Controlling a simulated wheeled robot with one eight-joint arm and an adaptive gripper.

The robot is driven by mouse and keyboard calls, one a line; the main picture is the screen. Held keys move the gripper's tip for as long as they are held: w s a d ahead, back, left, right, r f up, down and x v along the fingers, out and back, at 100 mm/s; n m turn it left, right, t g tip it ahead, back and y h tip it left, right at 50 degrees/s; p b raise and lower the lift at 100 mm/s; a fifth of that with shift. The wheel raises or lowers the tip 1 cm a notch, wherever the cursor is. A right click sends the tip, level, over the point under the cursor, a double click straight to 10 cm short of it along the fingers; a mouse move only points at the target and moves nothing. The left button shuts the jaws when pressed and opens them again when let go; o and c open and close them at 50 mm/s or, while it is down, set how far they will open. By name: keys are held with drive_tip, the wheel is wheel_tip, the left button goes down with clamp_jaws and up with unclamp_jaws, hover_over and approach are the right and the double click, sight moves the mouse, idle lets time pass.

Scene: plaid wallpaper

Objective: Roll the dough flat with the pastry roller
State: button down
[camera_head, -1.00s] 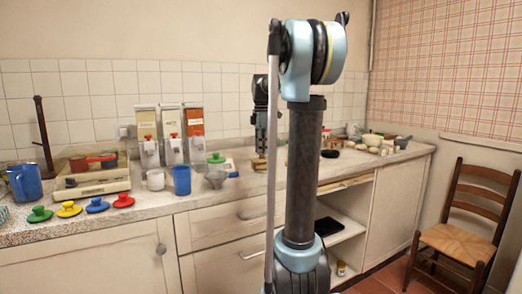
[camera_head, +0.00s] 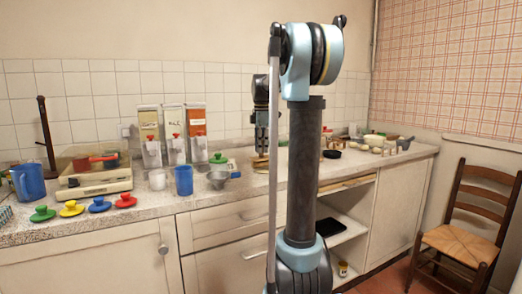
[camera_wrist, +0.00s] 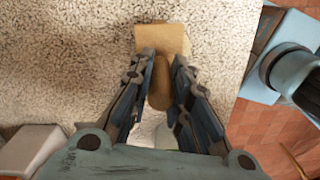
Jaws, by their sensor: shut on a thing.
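A tan wooden tool that looks like the pastry roller (camera_wrist: 163,38) shows in the wrist view, with its roller end past my fingertips over the speckled countertop. My gripper (camera_wrist: 163,62) is shut on its rounded handle (camera_wrist: 160,90). In the head view my gripper (camera_head: 261,145) hangs low over the counter behind my arm's column. A small tan patch shows just under it, and I cannot tell whether this is roller or dough. The dough is not clearly visible in either view. I cannot tell whether the roller touches anything.
Bowls and small items stand right. A chair (camera_head: 470,215) is at right.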

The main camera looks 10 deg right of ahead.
drive_tip(key=shift+r, duration=3.35)
